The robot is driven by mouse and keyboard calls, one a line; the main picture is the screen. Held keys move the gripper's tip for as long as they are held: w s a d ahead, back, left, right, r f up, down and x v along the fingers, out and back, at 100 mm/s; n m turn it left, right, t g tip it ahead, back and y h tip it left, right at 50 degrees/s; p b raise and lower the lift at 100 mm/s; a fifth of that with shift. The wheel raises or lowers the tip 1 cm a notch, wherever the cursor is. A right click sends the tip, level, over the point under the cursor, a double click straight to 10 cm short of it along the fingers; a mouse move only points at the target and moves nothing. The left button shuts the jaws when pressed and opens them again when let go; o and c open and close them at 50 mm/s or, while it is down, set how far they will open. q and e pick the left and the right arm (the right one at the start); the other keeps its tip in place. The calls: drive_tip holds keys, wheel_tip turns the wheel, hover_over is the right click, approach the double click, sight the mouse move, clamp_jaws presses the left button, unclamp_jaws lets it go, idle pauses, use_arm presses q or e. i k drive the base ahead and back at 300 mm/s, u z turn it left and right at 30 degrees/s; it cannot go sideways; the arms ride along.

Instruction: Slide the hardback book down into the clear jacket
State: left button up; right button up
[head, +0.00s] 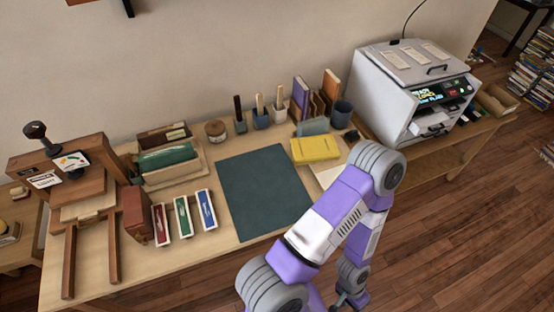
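A yellow book (316,149), possibly the hardback, lies flat near the back of the table, right of the dark green mat (262,190). A pale flat sheet (326,174) lies in front of it, partly hidden by my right arm. A grey-blue, perhaps see-through piece (313,126) stands behind the yellow book. I cannot tell which of these, if any, is the clear jacket. My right arm rises from the bottom edge and bends down again. Its gripper (346,301) is partly cut off at the bottom, right of the table and apart from the book. My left gripper is out of view.
A wooden press (78,190) stands at the left, with red, green and blue boxes (182,216) beside it. Brush cups, upright books and a dark mug (341,114) line the back. A grey machine (412,92) stands at the right. The mat is bare.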

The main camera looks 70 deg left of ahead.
sight(320, 120)
drive_tip(key=k, duration=0.15)
drive_tip(key=u, duration=1.05)
